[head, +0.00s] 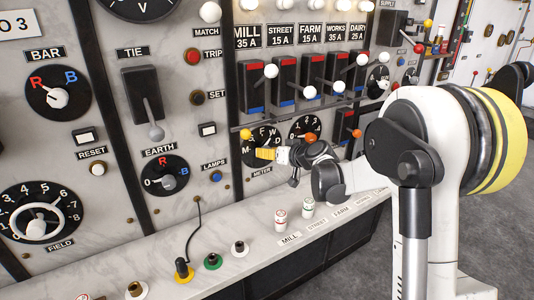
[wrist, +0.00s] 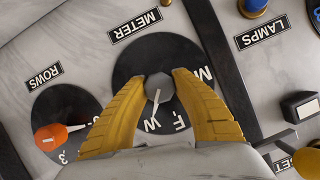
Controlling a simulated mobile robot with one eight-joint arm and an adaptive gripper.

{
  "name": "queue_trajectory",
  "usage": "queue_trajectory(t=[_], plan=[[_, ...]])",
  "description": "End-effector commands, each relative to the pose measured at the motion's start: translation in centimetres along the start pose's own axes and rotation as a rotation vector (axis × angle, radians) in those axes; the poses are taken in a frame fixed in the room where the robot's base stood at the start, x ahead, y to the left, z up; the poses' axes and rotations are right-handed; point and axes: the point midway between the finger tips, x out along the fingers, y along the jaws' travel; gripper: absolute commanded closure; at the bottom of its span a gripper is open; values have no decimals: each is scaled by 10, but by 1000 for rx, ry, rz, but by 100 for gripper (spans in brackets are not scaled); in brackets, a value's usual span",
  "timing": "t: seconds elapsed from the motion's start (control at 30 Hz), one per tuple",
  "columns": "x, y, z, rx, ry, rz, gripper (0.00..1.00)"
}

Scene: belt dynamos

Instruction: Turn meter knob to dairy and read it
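The meter knob is a grey hub (wrist: 160,86) with a white pointer, at the centre of a black dial (wrist: 155,48) in the wrist view. Its pointer aims at or close to the W. F and M also show; the other letters are hidden. In the head view the meter dial (head: 249,160) sits low on the panel, partly covered by my gripper. My gripper's yellow fingers (wrist: 160,76) stand apart, one on each side of the hub; they also show in the head view (head: 266,154). I cannot tell whether the tips touch it.
The marble ledge (head: 255,232) below holds several plugs.

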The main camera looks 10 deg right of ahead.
Motion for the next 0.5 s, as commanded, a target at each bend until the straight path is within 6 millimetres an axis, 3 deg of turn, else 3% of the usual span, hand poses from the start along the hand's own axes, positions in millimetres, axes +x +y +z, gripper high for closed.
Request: queue_trajectory(t=[0.5], plan=[[0,1,0,91,1,-37,99]])
